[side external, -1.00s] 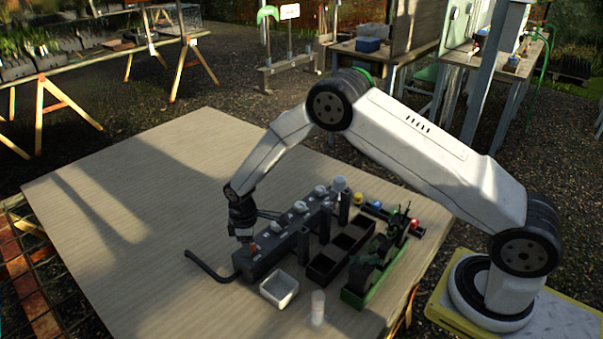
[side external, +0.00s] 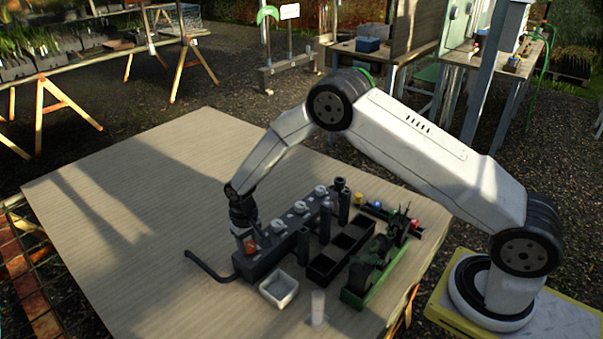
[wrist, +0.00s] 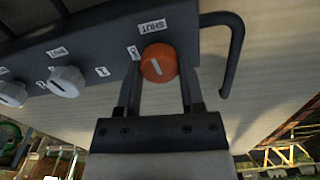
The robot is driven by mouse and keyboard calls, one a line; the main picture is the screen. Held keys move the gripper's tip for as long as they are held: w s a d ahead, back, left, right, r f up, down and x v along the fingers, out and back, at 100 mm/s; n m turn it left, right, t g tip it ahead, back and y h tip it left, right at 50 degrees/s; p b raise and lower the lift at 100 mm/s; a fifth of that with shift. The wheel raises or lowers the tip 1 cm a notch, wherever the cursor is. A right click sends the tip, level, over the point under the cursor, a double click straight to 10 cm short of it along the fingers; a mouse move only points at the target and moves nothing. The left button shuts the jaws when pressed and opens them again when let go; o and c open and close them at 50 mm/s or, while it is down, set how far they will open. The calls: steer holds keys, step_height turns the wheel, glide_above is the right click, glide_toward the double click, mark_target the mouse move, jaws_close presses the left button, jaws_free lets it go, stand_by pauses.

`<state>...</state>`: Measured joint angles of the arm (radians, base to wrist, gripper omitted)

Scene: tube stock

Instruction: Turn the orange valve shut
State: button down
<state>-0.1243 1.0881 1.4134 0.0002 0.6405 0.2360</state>
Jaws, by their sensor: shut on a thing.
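A "SHUT" label (wrist: 152,26) is just above the knob in the wrist view, with another small label beside the knob. In the side view the orange valve (side external: 249,245) shows at the manifold's near end, under my gripper (side external: 243,232).
White knobs (wrist: 67,81) line the manifold. A bent dark pipe (side external: 207,268) leaves its near end. A white square bin (side external: 279,288), a black compartment tray (side external: 323,268) and a green tray with plants (side external: 357,297) stand to the right. The board is clear at left.

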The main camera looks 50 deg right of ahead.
mark_target(249, 244)
steer(key=shift+m, duration=0.6)
steer(key=shift+c, duration=1.1)
jaws_free()
steer(key=shift+r, duration=0.15)
steer(key=shift+r, duration=3.75)
